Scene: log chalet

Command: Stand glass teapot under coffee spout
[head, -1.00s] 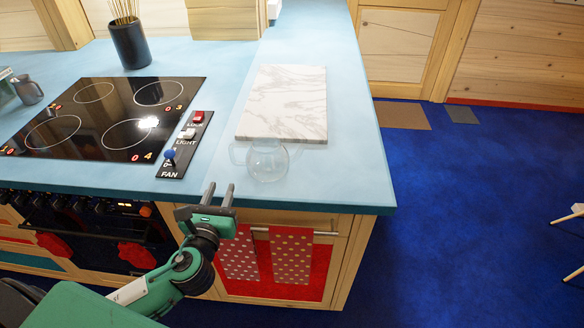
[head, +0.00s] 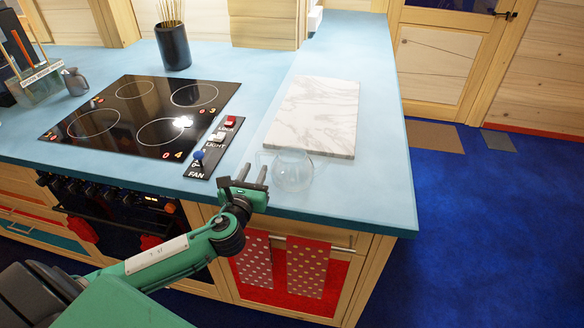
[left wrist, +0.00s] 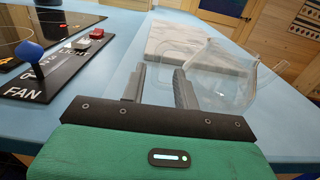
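The clear glass teapot (head: 293,172) stands upright on the blue counter near its front edge, with its handle to the left. In the left wrist view the teapot (left wrist: 228,85) is on the right, its handle reaching left behind the fingertips. My left gripper (head: 254,172) is open and empty at the counter's front edge, just left of the teapot. Its two fingers (left wrist: 158,84) are apart in the left wrist view and point towards the handle side; I cannot tell if they touch it. No coffee spout can be made out clearly. My right gripper is out of view.
A marble board (head: 314,115) lies just behind the teapot. A black hob (head: 140,115) and a switch panel (head: 212,150) with a blue fan knob are to the left. A dark, partly cut-off device (head: 18,50) stands at the far left beside a grey jug (head: 75,82).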

